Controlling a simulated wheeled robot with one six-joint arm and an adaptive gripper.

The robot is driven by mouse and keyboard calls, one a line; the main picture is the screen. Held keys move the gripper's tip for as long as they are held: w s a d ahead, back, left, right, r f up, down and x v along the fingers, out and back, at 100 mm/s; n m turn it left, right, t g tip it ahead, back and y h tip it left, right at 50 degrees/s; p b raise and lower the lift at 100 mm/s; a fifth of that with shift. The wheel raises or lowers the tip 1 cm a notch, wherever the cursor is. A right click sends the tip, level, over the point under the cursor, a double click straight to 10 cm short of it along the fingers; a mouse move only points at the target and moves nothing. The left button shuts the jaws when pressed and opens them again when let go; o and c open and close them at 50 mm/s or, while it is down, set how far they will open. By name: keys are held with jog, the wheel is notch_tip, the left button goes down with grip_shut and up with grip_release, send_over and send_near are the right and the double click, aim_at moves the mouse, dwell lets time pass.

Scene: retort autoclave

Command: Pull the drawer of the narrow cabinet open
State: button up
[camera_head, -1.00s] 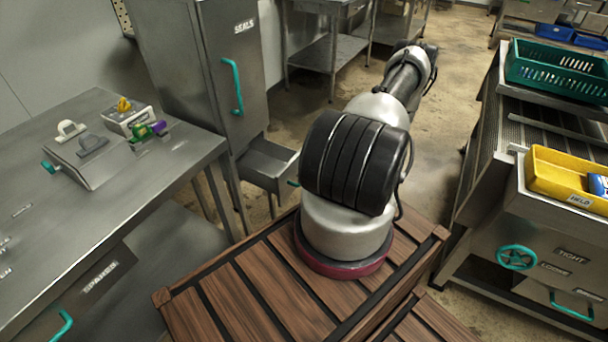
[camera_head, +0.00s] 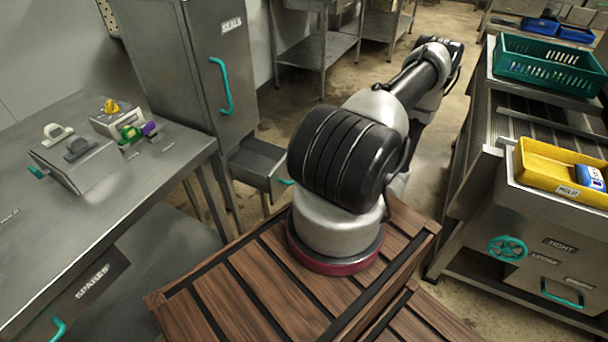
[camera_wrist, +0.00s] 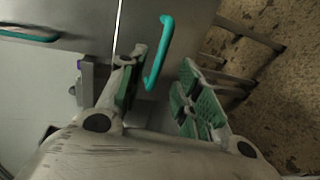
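The narrow grey cabinet (camera_head: 185,60), marked SEALS, stands at the upper left in the head view, its tall door shut. Its low drawer (camera_head: 262,158) sticks out from the front, with its open top showing. A bit of the teal drawer handle (camera_head: 286,182) shows beside my arm. In the wrist view my gripper (camera_wrist: 163,68) is open and empty. A teal handle (camera_wrist: 160,50), which looks like the drawer's, lies between and just beyond the fingertips. I cannot tell whether a finger touches it. My gripper is hidden behind my arm in the head view.
A steel table (camera_head: 60,235) with small fittings stands left. A bench (camera_head: 540,235) with a yellow tray (camera_head: 535,165) and a green crate (camera_head: 550,65) stands right. The door's teal handle (camera_head: 222,87) juts out above the drawer. Floor shows clear between cabinet and bench.

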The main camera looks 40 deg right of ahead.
jog(key=shift+v, duration=2.35)
jog(key=w+a+r+n+g+y, duration=0.1)
jog(key=w+a+r+n+g, duration=0.2)
jog(key=r+n, duration=0.5)
jog(key=a+r+n+g+y, duration=0.25)
jog(key=r+n+g, duration=0.25)
jog(key=r+n, duration=0.35)
jog(key=w+a+r+n+g+y, duration=0.1)
jog(key=w+a+r+n+g, duration=0.2)
jog(key=r+n, duration=0.55)
jog(key=s+a+r+n+h, duration=0.3)
jog(key=r+n, duration=0.4)
jog(key=n, duration=0.1)
jog(key=s+a+r+n+h, duration=0.3)
jog(key=r+n, duration=0.4)
jog(key=n, duration=0.1)
jog(key=s+a+r+n+h, duration=0.3)
jog(key=r+n+h, duration=0.1)
jog(key=r+n, duration=0.3)
jog(key=shift+r+n+t, duration=0.3)
jog(key=shift+n+t, duration=0.1)
jog(key=shift+n, duration=0.6)
